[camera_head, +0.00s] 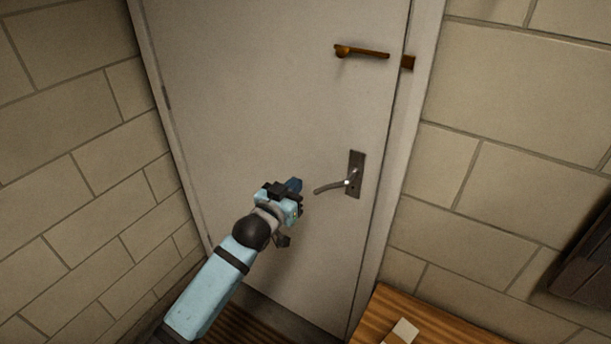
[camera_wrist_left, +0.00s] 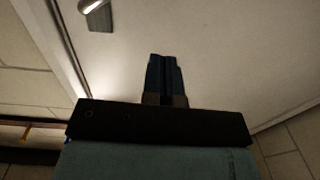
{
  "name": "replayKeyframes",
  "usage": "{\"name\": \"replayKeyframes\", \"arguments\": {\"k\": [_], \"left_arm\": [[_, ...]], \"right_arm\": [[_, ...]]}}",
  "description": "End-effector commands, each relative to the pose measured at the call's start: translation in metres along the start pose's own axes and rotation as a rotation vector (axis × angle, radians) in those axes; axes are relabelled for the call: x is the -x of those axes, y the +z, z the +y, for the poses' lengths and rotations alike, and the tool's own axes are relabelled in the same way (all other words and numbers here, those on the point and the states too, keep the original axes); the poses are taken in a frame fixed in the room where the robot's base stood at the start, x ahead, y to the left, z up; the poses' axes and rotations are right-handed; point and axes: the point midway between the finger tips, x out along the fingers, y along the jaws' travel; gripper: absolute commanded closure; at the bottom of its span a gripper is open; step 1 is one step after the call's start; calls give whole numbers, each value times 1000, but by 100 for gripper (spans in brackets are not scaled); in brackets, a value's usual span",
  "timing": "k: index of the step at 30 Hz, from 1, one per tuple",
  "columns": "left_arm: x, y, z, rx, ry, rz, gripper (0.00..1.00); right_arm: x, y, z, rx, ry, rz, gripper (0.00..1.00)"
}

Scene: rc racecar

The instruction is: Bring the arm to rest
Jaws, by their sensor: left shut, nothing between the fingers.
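My left arm reaches in from the lower left in the head view. Its gripper (camera_head: 294,185) is just left of the silver door handle (camera_head: 335,186), apart from it and holding nothing. In the left wrist view the two dark fingers of the left gripper (camera_wrist_left: 165,76) are together, in front of the pale door surface. The handle also shows in the left wrist view (camera_wrist_left: 90,6) at the top left. My right gripper does not show in either view.
A pale door (camera_head: 260,90) stands ahead and looks closed. A brown latch bar (camera_head: 362,52) is high on it. A wooden surface with a pale block (camera_head: 402,332) is at the lower right. A dark panel (camera_head: 588,262) is at the right. Brick walls flank the door.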

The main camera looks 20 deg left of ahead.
Motion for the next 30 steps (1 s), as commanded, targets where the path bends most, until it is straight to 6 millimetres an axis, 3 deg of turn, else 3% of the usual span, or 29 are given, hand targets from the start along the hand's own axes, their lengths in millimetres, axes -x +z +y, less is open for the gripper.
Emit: {"name": "replayKeyframes", "arguments": {"k": [9, 13, 17, 21, 24, 27, 30], "left_arm": [[17, 2, 0, 0, 1, -7, 100], [40, 23, 9, -2, 9, -72, 100], [95, 65, 28, -6, 28, -205, 100], [172, 107, 51, -12, 57, -364, 100], [223, 126, 66, -13, 77, -458, 100], [262, 138, 78, -15, 93, -527, 100], [285, 145, 84, -17, 103, -567, 100]], "right_arm": [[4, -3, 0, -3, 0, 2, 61], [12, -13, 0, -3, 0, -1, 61], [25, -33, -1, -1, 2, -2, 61], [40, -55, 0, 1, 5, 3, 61], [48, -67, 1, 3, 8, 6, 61], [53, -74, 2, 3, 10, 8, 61], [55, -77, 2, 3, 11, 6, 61]]}}
